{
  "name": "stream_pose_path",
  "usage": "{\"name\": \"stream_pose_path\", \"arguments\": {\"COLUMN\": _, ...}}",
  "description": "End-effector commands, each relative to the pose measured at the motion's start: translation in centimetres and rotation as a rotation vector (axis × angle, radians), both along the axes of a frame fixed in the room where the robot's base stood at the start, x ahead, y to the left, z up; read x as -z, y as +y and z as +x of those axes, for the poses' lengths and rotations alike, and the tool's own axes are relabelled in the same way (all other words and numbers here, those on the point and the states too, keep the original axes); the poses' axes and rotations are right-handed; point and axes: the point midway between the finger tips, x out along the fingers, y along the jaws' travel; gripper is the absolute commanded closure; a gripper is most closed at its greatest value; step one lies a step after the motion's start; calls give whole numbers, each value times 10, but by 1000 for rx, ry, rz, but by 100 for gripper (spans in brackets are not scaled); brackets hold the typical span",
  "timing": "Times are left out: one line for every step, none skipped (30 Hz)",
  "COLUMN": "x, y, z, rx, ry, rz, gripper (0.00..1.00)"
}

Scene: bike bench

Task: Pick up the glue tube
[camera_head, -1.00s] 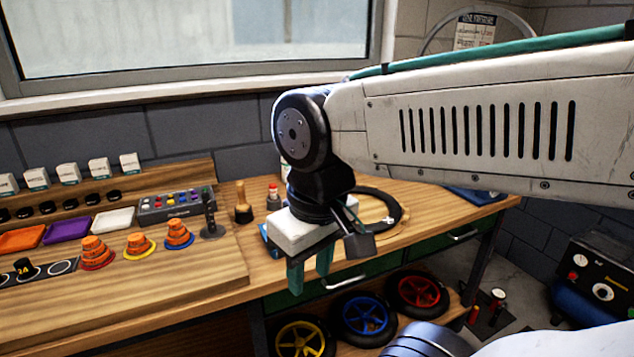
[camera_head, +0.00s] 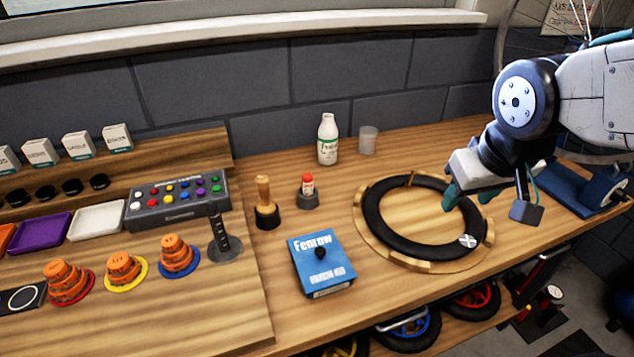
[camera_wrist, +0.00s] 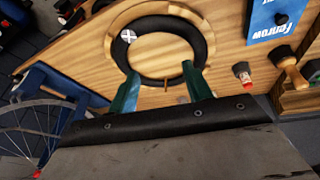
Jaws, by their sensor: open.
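The glue tube (camera_head: 307,184) looks like the small white tube with a red cap. It stands upright in a dark round holder (camera_head: 307,201) on the bench, between the wooden-handled tool and the tyre. In the wrist view the glue tube (camera_wrist: 241,70) shows to the right of my fingers. My gripper (camera_head: 470,201), with green fingers, is open and empty. It hangs over the right side of the tyre, well to the right of the tube. In the wrist view my gripper (camera_wrist: 161,74) has its fingers apart in front of the tyre.
A wooden-handled tool (camera_head: 264,197) stands just left of the tube. A blue Fenrow box (camera_head: 322,272) lies in front of it. A white bottle (camera_head: 328,142) and a clear cup (camera_head: 368,141) stand behind. A black tyre (camera_head: 375,222) lies on a wooden ring to the right.

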Motion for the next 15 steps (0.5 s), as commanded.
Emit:
{"name": "stream_pose_path", "arguments": {"x": 13, "y": 3, "z": 29, "rx": -34, "ry": -47, "rz": -16, "gripper": 50}}
{"name": "stream_pose_path", "arguments": {"x": 18, "y": 6, "z": 45, "rx": -58, "ry": -86, "rz": -23, "gripper": 50}}
{"name": "stream_pose_path", "arguments": {"x": 26, "y": 11, "z": 67, "rx": -93, "ry": -139, "rz": -29, "gripper": 50}}
{"name": "stream_pose_path", "arguments": {"x": 31, "y": 16, "z": 83, "rx": -120, "ry": -178, "rz": -30, "gripper": 50}}
{"name": "stream_pose_path", "arguments": {"x": 37, "y": 23, "z": 98, "rx": -149, "ry": -216, "rz": -28, "gripper": 50}}
{"name": "stream_pose_path", "arguments": {"x": 45, "y": 33, "z": 116, "rx": -190, "ry": -268, "rz": -21, "gripper": 50}}
{"name": "stream_pose_path", "arguments": {"x": 51, "y": 42, "z": 129, "rx": -224, "ry": -304, "rz": -13, "gripper": 50}}
{"name": "stream_pose_path", "arguments": {"x": 58, "y": 51, "z": 141, "rx": -256, "ry": -342, "rz": -2, "gripper": 50}}
{"name": "stream_pose_path", "arguments": {"x": 66, "y": 64, "z": 156, "rx": -299, "ry": -391, "rz": 14, "gripper": 50}}
{"name": "stream_pose_path", "arguments": {"x": 73, "y": 77, "z": 164, "rx": -337, "ry": -422, "rz": 39, "gripper": 50}}
{"name": "stream_pose_path", "arguments": {"x": 80, "y": 90, "z": 172, "rx": -374, "ry": -455, "rz": 64, "gripper": 50}}
{"name": "stream_pose_path", "arguments": {"x": 89, "y": 106, "z": 181, "rx": -419, "ry": -497, "rz": 96, "gripper": 50}}
{"name": "stream_pose_path", "arguments": {"x": 95, "y": 118, "z": 186, "rx": -452, "ry": -526, "rz": 121, "gripper": 50}}
{"name": "stream_pose_path", "arguments": {"x": 101, "y": 130, "z": 190, "rx": -483, "ry": -554, "rz": 149, "gripper": 50}}
{"name": "stream_pose_path", "arguments": {"x": 108, "y": 145, "z": 194, "rx": -520, "ry": -588, "rz": 188, "gripper": 50}}
